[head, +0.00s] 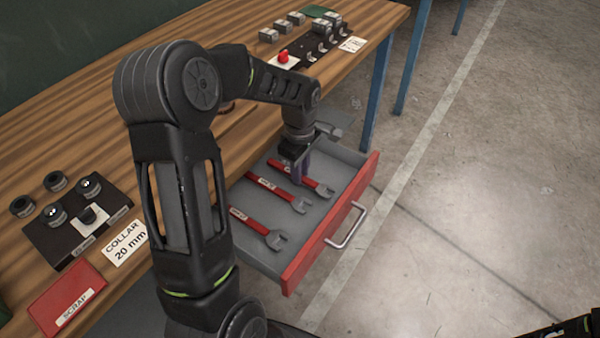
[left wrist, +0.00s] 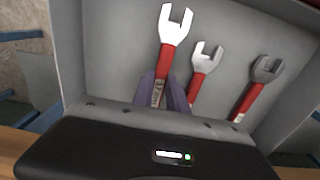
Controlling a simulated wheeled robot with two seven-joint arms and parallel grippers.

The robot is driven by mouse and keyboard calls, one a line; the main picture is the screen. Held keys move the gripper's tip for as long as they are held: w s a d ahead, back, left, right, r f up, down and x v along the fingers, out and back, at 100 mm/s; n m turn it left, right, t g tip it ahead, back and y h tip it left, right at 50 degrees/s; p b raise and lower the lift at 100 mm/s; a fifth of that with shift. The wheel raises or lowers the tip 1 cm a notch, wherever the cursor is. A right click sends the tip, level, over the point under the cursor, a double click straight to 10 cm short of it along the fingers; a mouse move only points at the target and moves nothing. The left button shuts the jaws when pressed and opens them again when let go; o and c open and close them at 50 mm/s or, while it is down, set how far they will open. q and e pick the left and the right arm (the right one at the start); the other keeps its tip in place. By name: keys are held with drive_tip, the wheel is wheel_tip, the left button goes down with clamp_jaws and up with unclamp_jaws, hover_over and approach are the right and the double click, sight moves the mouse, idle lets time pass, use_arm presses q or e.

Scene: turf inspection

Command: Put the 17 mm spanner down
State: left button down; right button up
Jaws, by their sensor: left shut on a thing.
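An open grey drawer with a red front (head: 330,236) holds several red-handled spanners with open-ended grey heads. My left gripper (head: 301,172) reaches down into the drawer and is shut on the handle of the farthest spanner (head: 321,188). In the left wrist view this held spanner (left wrist: 174,40) stands between the purple fingers (left wrist: 165,92) and looks larger and brighter than the others. A middle spanner (head: 283,193) and a near spanner (head: 255,226) lie apart beside it. The size labels are too small to read, so I cannot tell which is the 17 mm one.
The wooden bench (head: 130,105) carries a dark collar holder (head: 75,220), a "COLLAR 20 mm" card (head: 125,243) and a red scrap tray (head: 67,297). Metal blocks and a red button (head: 284,57) stand at the far end. Open floor lies right of the drawer.

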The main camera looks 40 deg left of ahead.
use_arm(q)
drive_tip(key=shift+f, duration=0.45)
drive_tip(key=shift+f, duration=0.15)
drive_tip(key=c, duration=1.3)
unclamp_jaws()
wheel_tip(320, 180, up, 12)
drive_tip(key=shift+r, duration=0.15)
